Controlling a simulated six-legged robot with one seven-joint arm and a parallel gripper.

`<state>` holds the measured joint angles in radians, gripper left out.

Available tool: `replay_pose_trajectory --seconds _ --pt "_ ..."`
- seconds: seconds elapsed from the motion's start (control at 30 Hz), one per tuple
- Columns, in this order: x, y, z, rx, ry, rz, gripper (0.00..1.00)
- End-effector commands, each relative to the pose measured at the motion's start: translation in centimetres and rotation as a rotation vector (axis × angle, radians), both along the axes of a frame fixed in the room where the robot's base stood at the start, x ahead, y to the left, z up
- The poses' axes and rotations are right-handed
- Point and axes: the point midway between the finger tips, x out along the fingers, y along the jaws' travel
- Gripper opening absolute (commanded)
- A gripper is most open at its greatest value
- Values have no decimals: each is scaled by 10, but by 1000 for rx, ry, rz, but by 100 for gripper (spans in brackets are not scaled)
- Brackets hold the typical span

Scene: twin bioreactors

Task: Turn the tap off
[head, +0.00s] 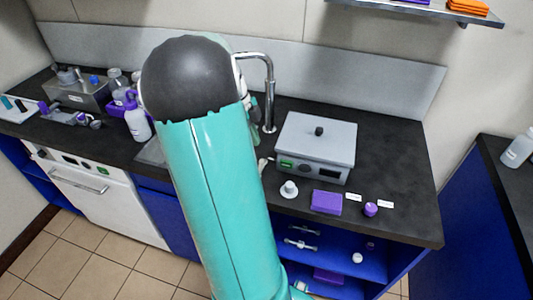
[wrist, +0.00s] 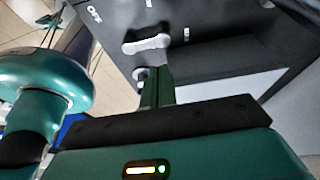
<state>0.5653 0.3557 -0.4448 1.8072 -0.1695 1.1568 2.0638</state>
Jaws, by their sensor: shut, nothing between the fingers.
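The chrome tap spout (head: 269,95) rises behind my arm in the head view and curves over the back of the counter. In the wrist view a pale, lever-like handle (wrist: 146,43) lies on a dark surface marked "OFF" at its left; it seems to be the tap handle. A small pale round part (wrist: 140,73) shows below it. My gripper (wrist: 156,75) is shut and empty, its fingertips just below the lever and close beside the round part. I cannot tell whether they touch. In the head view my arm hides the gripper and most of the sink.
A grey box-shaped device (head: 316,140) stands on the dark counter (head: 395,160) right of the tap. A purple box (head: 326,202) and a small purple knob (head: 371,209) are near the front edge. White bottles (head: 137,122) and a metal bath (head: 78,95) stand at left.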

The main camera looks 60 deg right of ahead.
Motion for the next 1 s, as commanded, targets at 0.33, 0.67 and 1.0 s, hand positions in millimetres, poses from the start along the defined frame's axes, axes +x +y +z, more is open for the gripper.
replay_pose_trajectory --seconds 0.33,0.67,1.0 --pt "-19 2 -40 -1 4 -4 0" --pt "-35 -2 -87 -3 2 -3 0" --pt "-35 -5 -93 -4 0 -5 0"
